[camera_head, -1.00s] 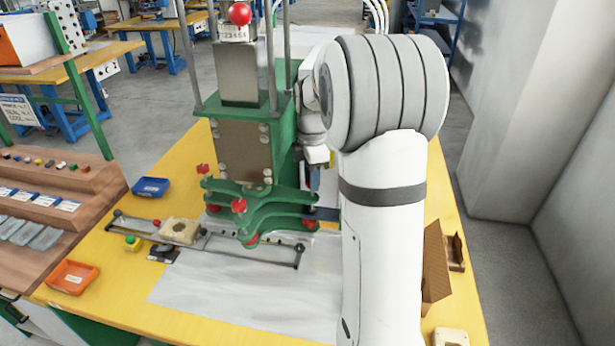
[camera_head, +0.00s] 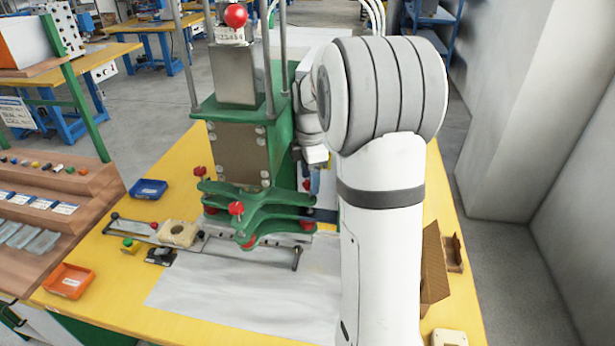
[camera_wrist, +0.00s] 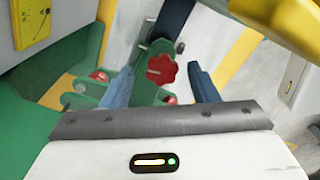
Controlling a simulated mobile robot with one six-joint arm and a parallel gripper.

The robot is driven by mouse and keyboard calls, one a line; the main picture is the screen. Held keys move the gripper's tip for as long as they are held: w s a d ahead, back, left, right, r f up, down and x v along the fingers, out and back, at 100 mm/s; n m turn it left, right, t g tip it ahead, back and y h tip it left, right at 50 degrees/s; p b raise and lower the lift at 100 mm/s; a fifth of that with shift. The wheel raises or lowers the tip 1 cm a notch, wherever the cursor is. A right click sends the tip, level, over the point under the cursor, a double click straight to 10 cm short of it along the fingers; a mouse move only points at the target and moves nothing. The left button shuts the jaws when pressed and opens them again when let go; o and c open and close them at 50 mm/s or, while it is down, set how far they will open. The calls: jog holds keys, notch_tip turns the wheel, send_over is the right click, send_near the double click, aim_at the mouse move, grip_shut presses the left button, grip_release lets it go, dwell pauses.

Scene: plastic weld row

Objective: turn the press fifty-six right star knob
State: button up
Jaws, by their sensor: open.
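The green press (camera_head: 235,140) stands on the yellow table. The knob appears beyond the fingertips; I cannot tell the exact distance. In the head view my gripper is mostly hidden behind my arm and the press, with a bluish finger (camera_head: 315,181) showing. Other red knobs (camera_head: 236,208) show at the front of the press.
A rail with a beige part (camera_head: 178,233) lies in front of the press. A blue tray (camera_head: 148,189) and an orange tray (camera_head: 69,281) sit at the left. A cardboard box (camera_head: 434,268) stands at the right. A yellow part (camera_wrist: 285,18) shows at the upper right of the wrist view.

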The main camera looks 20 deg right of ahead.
notch_tip(320, 180, up, 8)
jog(key=shift+f+b, duration=0.25)
jog(key=shift+b, duration=0.05)
jog(key=shift+s, duration=0.1)
